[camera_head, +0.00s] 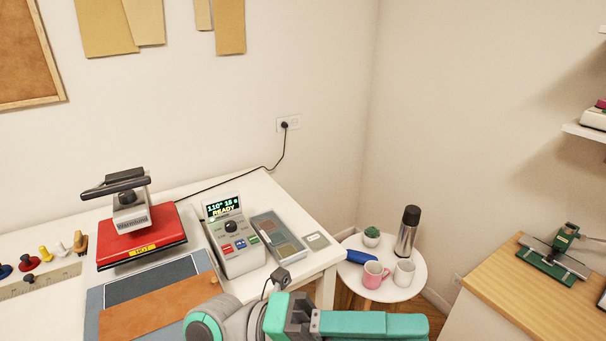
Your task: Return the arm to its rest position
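My grey and teal arm shows at the bottom centre of the head view, folded low in front of the white table (188,189). Its teal links reach toward the right along the lower edge. The fingers of my gripper do not show, so I cannot see whether it is open or holds anything.
On the table are a red heat press (142,236), a control box (234,240) reading "READY", a brown leather sheet (160,308) and a glass-topped tray (278,238). A round side table (397,293) holds a flask (407,232) and mugs. A wooden counter (520,295) stands right.

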